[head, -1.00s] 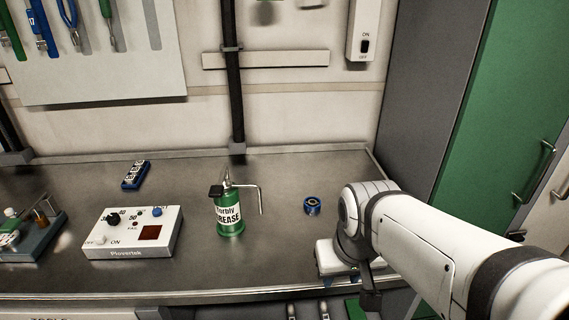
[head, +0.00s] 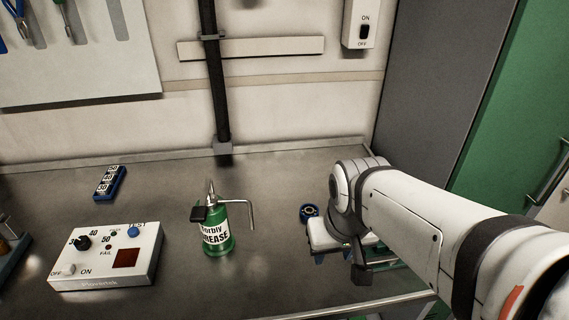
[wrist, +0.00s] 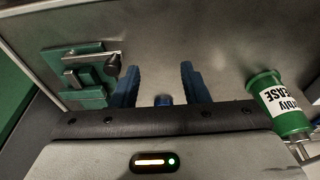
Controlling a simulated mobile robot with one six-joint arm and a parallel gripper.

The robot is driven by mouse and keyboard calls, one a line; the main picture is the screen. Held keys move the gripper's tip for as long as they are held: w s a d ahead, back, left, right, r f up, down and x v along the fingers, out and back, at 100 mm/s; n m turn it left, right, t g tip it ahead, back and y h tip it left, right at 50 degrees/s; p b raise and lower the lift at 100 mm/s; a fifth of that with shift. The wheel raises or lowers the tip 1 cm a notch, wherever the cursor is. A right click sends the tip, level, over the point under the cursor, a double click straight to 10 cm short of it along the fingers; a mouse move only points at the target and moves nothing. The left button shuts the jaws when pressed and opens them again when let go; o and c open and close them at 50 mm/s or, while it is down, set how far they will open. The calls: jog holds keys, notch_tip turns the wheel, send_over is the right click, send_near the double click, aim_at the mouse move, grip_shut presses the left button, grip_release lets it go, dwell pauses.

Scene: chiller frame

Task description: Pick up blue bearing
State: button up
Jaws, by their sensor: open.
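The blue bearing (head: 309,211) lies on the metal bench in the head view, just left of my wrist and partly hidden by it. In the wrist view a small blue piece, likely the bearing (wrist: 163,100), shows low between my fingers, mostly hidden by the gripper body. My gripper (wrist: 160,75) is open, with its two blue fingers apart and nothing visibly held between them. In the head view the gripper body is beside the bearing, and the fingers are mostly hidden. I cannot tell how high they are above the bench.
A green grease can (head: 216,232) with a bent spout stands left of the bearing. A white control box (head: 105,262) and a blue numbered block (head: 110,183) are farther left. A green fixture (wrist: 85,75) is at left in the wrist view. Bench behind the bearing is clear.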

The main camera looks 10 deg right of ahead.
aim_at(309, 211)
jog(key=shift+o, duration=0.7)
jog(key=shift+w+f, duration=0.1)
jog(key=shift+w, duration=0.35)
jog(key=o, duration=0.5)
jog(key=w+m, duration=0.1)
jog(key=w, duration=0.1)
jog(key=w+m+h+b, duration=0.1)
jog(key=w, duration=0.2)
jog(key=w+f+m+b, duration=0.1)
jog(key=w, duration=0.1)
jog(key=shift+w+d, duration=0.2)
jog(key=shift+d, duration=0.05)
jog(key=shift+c, duration=0.2)
jog(key=shift+o, duration=0.2)
jog(key=w+m, duration=0.1)
jog(key=w, duration=0.2)
jog(key=w+a+f+m+h+b, duration=0.1)
jog(key=w, duration=0.2)
jog(key=w+m+t+b, duration=0.1)
jog(key=w, duration=0.2)
jog(key=shift+w+a+f+m+h, duration=0.1)
jog(key=shift+a+f+m+h, duration=0.2)
jog(key=shift+m, duration=0.1)
jog(key=shift+w+x, duration=0.25)
jog(key=shift+x, duration=1.55)
jog(key=shift+w+x, duration=0.25)
jog(key=shift+x, duration=1.55)
